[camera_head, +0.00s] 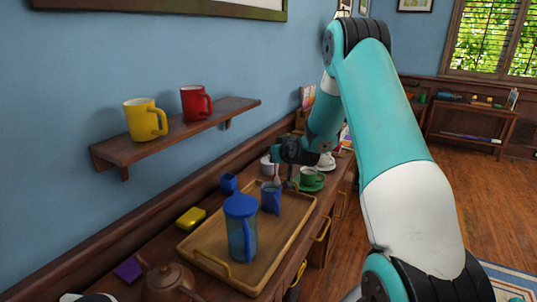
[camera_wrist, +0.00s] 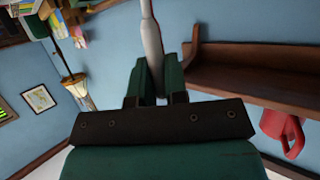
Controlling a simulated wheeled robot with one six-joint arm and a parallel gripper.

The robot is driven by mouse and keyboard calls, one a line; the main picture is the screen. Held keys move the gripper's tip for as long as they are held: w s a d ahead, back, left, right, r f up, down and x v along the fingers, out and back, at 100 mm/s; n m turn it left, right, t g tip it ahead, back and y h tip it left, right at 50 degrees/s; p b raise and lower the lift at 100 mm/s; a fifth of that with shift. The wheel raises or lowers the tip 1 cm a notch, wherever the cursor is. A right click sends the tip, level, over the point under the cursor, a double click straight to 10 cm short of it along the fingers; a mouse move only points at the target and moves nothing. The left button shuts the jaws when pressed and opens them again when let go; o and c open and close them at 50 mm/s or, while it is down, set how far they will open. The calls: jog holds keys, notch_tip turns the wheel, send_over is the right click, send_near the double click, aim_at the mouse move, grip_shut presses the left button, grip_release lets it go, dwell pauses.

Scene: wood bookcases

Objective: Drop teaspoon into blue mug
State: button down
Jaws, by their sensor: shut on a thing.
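My gripper (camera_head: 278,174) hangs over the far part of the tray, near the upper side of a blue mug (camera_head: 271,199). In the wrist view its two dark green fingers (camera_wrist: 156,72) are shut on a grey metal teaspoon (camera_wrist: 152,38), which sticks out past the fingertips. In the head view the teaspoon is too small to make out clearly. The blue mug stands upright on the tray; its inside is hardly visible. I cannot tell whether the spoon's tip is over its opening. A second small blue cup-like thing (camera_head: 229,182) shows just left of the mug.
The wooden tray (camera_head: 206,262) also holds a tall blue lidded pitcher (camera_head: 241,232). A green cup (camera_head: 311,176) on a saucer stands right of my gripper. A yellow box (camera_head: 190,217) and brown teapot (camera_head: 168,281) flank the tray. A wall shelf (camera_head: 165,142) holds yellow and red mugs.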

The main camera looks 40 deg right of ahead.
aim_at(277, 170)
jog(key=shift+w+a+f, duration=0.1)
jog(key=shift+w+f, duration=0.2)
jog(key=shift+f, duration=0.4)
jog(key=shift+f+b, duration=1.45)
jog(key=shift+f, duration=1.4)
jog(key=c, duration=1.1)
grip_release()
jog(key=shift+s, duration=0.15)
jog(key=b+v, duration=0.5)
jog(key=v, duration=1.2)
jog(key=shift+s, duration=0.1)
